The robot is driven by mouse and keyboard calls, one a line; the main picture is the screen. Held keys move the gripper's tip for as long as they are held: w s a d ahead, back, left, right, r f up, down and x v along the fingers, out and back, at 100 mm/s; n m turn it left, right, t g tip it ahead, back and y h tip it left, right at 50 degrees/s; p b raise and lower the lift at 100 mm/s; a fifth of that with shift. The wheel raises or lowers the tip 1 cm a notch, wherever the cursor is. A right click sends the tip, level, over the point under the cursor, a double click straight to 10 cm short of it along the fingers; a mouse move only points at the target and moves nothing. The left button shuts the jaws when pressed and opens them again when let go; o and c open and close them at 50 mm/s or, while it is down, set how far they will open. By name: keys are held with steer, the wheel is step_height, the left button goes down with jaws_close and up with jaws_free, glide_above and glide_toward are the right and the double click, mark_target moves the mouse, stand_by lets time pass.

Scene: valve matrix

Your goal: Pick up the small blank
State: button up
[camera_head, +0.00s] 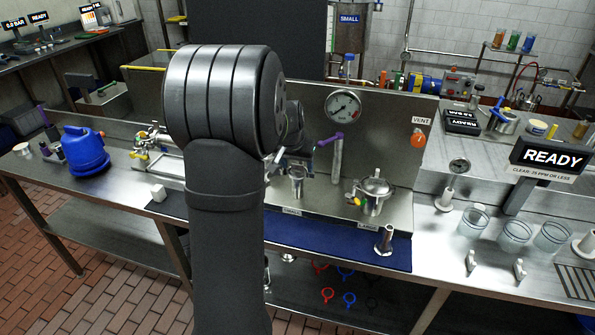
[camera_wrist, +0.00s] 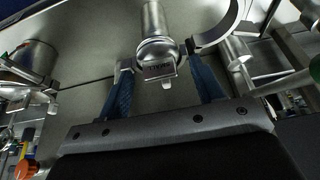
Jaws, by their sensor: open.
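My gripper (camera_wrist: 157,60) shows in the wrist view with its two blue fingers spread apart. A bright metal cylinder with a rounded end and a small tag (camera_wrist: 158,69) lies between the fingers in the picture. The tag is too small to read, and I cannot tell whether this is the small blank. No grip on it shows. In the head view my arm hides the fingers. A flanged metal post (camera_head: 384,241) stands on the blue mat (camera_head: 335,244); I cannot tell whether it is a blank. The metal fitting (camera_head: 297,181) stands by the SMALL label.
A lidded metal vessel (camera_head: 373,192) stands by the LARGE label. A purple-handled tube (camera_head: 337,158) rises between the fittings. The gauge panel (camera_head: 385,135) closes off the back. Clear beakers (camera_head: 515,234) stand at the right. A blue jug (camera_head: 85,152) stands at the left.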

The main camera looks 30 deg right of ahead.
steer(key=shift+f, duration=0.1)
steer(key=c, duration=1.1)
